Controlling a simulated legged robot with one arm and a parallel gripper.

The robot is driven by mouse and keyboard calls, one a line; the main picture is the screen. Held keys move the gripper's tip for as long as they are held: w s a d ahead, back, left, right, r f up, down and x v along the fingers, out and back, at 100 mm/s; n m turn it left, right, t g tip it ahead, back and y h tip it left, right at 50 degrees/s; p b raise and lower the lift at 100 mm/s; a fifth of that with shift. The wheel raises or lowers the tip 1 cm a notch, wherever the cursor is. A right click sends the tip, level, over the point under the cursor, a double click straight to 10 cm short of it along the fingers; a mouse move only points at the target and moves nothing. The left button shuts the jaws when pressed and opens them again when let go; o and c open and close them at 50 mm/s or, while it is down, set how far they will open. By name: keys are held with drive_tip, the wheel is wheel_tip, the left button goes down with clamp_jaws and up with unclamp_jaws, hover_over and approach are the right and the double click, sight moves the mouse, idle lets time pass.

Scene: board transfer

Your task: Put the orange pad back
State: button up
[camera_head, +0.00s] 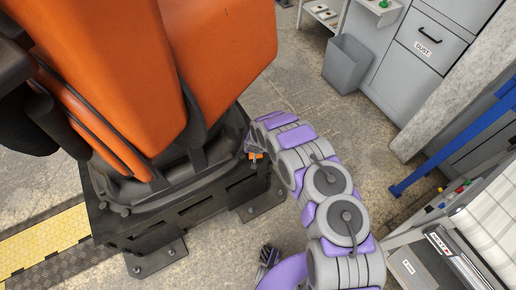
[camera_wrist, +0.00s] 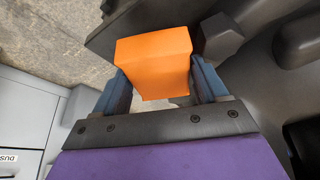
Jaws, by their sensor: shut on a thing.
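The orange pad (camera_wrist: 155,60) is a small block between the two blue-grey fingers of my gripper (camera_wrist: 158,88) in the wrist view. My gripper is shut on it, one finger at each side. In the head view the pad (camera_head: 256,156) shows as a small orange spot at the end of my purple and grey arm. There my gripper (camera_head: 254,152) is mostly hidden by distance and by the arm. The pad is close to the black base (camera_head: 180,205) of the large orange machine. I cannot tell whether it touches the base.
The large orange machine (camera_head: 130,70) stands on the bolted black base at left. A grey bin (camera_head: 346,64) and a grey cabinet (camera_head: 430,45) are at the back right. A blue bar (camera_head: 455,143) and a cart (camera_head: 425,255) are at right. The floor between is clear.

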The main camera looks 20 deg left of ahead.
drive_tip(key=shift+w+d+f+p, duration=0.1)
drive_tip(key=shift+w+d+p, duration=0.15)
drive_tip(key=shift+w, duration=0.25)
drive_tip(key=shift+w+d+p, duration=0.15)
drive_tip(key=shift+w+d, duration=0.05)
drive_tip(key=shift+w, duration=0.3)
drive_tip(key=shift+f+b, duration=0.65)
drive_tip(key=shift+f, duration=1.15)
drive_tip(key=shift+f, duration=0.2)
drive_tip(key=shift+s+d+f+b, duration=0.1)
drive_tip(key=shift+d+f+b, duration=0.1)
drive_tip(key=shift+b, duration=0.2)
drive_tip(key=o, duration=1)
drive_tip(key=shift+s+d+f, duration=0.1)
drive_tip(key=shift+s+f, duration=0.1)
drive_tip(key=shift+s, duration=0.05)
drive_tip(key=shift+r+p, duration=0.45)
drive_tip(key=shift+r, duration=0.3)
drive_tip(key=v, duration=1)
drive_tip(key=shift+w+a+r, duration=0.25)
drive_tip(key=shift+a+r, duration=0.05)
drive_tip(key=shift+r, duration=0.1)
drive_tip(key=shift+s+d+r, duration=0.2)
drive_tip(key=shift+d+r, duration=0.05)
drive_tip(key=shift+r, duration=0.2)
